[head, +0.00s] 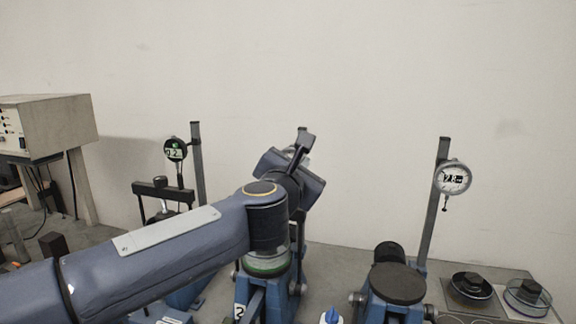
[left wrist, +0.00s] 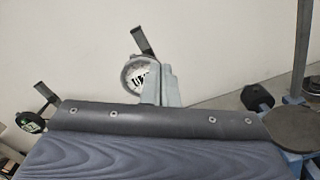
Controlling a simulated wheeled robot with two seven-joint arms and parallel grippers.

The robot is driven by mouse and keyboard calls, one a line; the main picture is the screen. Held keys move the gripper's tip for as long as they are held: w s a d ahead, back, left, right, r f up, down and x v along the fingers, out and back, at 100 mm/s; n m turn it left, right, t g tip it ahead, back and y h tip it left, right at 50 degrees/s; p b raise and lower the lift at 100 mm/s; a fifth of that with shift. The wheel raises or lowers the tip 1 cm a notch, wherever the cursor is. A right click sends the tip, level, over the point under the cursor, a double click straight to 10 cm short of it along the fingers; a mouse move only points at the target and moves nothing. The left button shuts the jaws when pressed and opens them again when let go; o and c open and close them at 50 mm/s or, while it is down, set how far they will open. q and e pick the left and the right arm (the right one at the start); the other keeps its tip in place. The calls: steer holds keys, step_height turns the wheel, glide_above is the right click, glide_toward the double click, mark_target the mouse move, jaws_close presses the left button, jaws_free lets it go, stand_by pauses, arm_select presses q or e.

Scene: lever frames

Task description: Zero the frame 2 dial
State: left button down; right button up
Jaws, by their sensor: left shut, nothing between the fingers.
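Frame 2 (head: 250,300) stands in the middle of the head view, its white "2" label low on its blue base. My left arm crosses in front of it and hides its dial there. In the left wrist view the frame 2 dial (left wrist: 137,76) shows a pale round face with dark digits, too small to read, on a dark tilted post (left wrist: 144,42). My left gripper (head: 303,148) is shut and empty, up by the dial. In the left wrist view its grey fingers (left wrist: 165,84) overlap the dial's right edge; I cannot tell whether they touch it. My right gripper is out of view.
A frame with a white-faced dial (head: 453,178) stands to the right, with a dark round plate (head: 398,284) below. Round dishes (head: 527,297) lie at far right. A beige instrument box (head: 50,122) is at far left.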

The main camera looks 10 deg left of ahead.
arm_select(q)
steer(key=shift+s, duration=0.2)
steer(key=w+a+r+p, duration=0.1)
steer(key=w+a, duration=0.1)
steer(key=w, duration=0.4)
steer(key=shift+r+p, duration=0.2)
steer(key=shift+p, duration=0.1)
stand_by(0.4)
steer(key=shift+w+a+f, duration=0.1)
steer(key=shift+a+f, duration=0.05)
steer(key=shift+f, duration=0.15)
stand_by(0.5)
